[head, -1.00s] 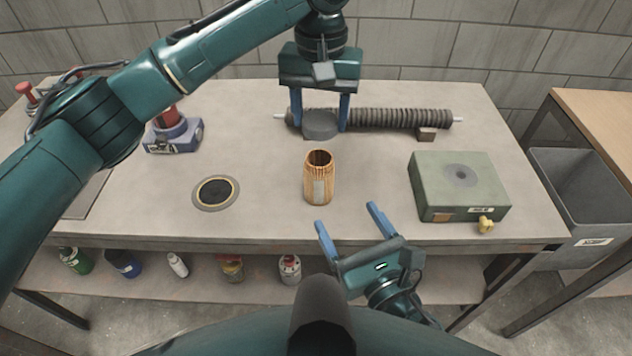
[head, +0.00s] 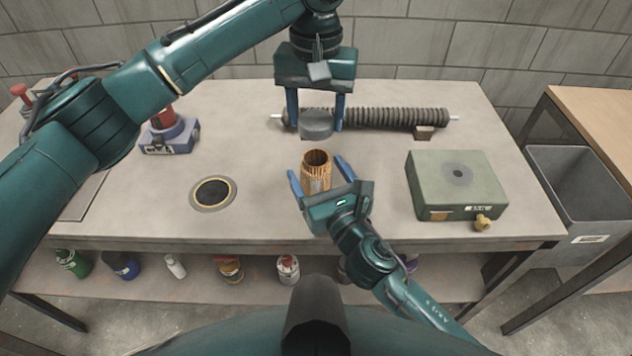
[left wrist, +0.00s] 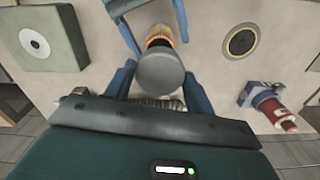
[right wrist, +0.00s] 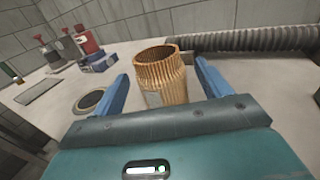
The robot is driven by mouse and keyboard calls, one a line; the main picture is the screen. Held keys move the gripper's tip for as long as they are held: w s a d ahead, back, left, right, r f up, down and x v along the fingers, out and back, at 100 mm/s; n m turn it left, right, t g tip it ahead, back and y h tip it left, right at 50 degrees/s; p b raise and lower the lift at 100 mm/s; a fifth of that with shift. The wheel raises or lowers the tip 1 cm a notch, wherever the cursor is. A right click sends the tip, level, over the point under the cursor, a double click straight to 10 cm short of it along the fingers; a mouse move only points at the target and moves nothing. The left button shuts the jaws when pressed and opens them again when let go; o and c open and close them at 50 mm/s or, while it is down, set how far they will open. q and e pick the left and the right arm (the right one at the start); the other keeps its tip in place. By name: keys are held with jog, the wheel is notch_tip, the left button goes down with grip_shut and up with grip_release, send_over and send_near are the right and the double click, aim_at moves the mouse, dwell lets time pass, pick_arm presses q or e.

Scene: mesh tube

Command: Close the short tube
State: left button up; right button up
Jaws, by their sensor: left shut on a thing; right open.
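The short tube (head: 318,162) is an orange-brown ribbed cylinder, open at the top, standing upright on the bench. In the right wrist view the tube (right wrist: 167,80) stands between the open blue fingers. My right gripper (head: 317,170) is open around it, with a gap at the fingers. My left gripper (head: 314,128) is shut on a round grey cap (head: 316,124), behind the tube in the head view. In the left wrist view the cap (left wrist: 160,73) sits between the fingers and hides part of the tube.
A long ribbed dark hose (head: 395,118) lies at the back. A green box (head: 457,190) with a yellow knob stands at right. A dark round disc (head: 213,193) with a gold ring lies at left. A blue-and-red device (head: 169,136) stands behind it.

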jog(key=shift+w, duration=0.1)
jog(key=shift+c, duration=0.4)
jog(key=c, duration=1.4)
pick_arm(q)
send_over(316, 149)
jog(key=s, duration=0.2)
jog(key=shift+s+f, duration=0.15)
jog(key=shift+f, duration=2.35)
jog(key=shift+f, duration=0.1)
jog(key=shift+f, duration=0.8)
jog(key=shift+f, duration=0.55)
